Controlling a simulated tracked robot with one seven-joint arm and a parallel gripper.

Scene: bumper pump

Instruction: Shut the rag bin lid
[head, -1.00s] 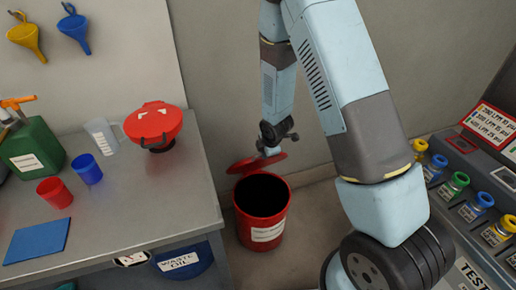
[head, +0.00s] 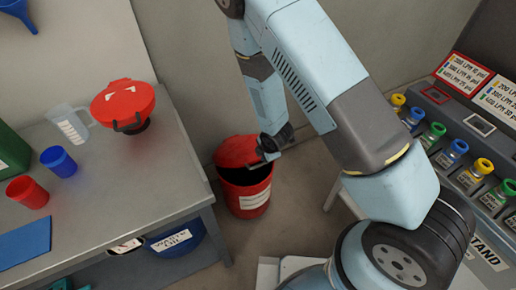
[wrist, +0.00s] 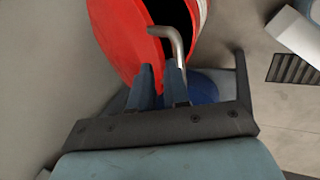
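The red rag bin (head: 246,197) stands on the floor beside the workbench, its dark mouth partly showing. Its red lid (head: 236,151) is tilted up at the back of the rim, leaving a gap at the front. My gripper (head: 268,150) is at the right side of the lid, close to it. In the wrist view the lid (wrist: 125,38) fills the upper left, with the bin's wall (wrist: 198,12) behind. A grey bent handle (wrist: 170,34) reaches down to my fingertips (wrist: 160,72). The fingers are close together; whether they grip the handle is unclear.
The metal workbench (head: 120,195) stands at left, holding red and blue cups, a clear jug (head: 68,125) and a red round lidded container (head: 123,101). A blue waste oil bin (head: 178,243) is under it. A test stand (head: 470,140) with coloured fittings is at right.

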